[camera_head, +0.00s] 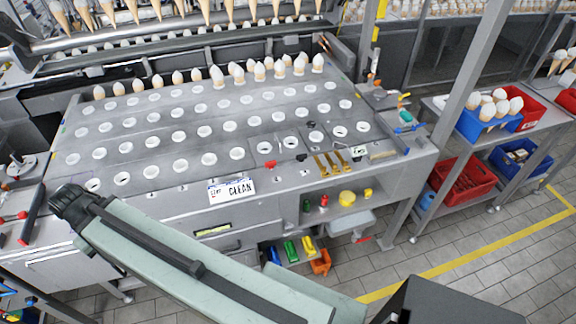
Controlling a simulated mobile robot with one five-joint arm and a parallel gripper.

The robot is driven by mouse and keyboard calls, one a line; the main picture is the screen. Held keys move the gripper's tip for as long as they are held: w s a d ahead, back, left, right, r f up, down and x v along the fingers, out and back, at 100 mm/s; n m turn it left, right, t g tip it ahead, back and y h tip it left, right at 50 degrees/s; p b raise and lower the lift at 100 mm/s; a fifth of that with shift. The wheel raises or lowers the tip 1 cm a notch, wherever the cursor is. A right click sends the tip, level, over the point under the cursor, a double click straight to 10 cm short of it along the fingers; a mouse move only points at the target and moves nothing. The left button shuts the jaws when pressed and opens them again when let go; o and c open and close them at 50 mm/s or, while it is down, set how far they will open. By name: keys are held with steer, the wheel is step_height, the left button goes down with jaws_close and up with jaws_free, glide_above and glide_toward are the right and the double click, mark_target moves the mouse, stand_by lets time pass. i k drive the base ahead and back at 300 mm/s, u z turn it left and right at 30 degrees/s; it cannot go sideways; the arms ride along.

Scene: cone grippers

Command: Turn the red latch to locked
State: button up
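Small red pieces show on the grey work table (330,185). A red-ended piece (22,215) is at the table's far left. I cannot tell which of these is the red latch, or how it is turned. My pale green arm link crosses the lower left and ends in a dark joint over the table's front left. I see no gripper fingers.
Rows of round holes fill the tabletop, with cones (240,75) along the back. A white "CLEAN" sign (231,190) is at the front edge. Coloured bottles (291,250) sit below. Blue and red bins (480,124) stand on the right cart. The tiled floor is open at lower right.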

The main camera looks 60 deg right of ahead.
mark_target(271, 164)
steer(key=z, duration=0.35)
steer(key=k, duration=1.1)
steer(key=z, duration=0.5)
steer(key=i, duration=0.7)
steer(key=z, duration=0.6)
steer(key=i, duration=0.65)
steer(key=z, duration=0.15)
steer(key=k, duration=0.75)
steer(key=u, duration=0.05)
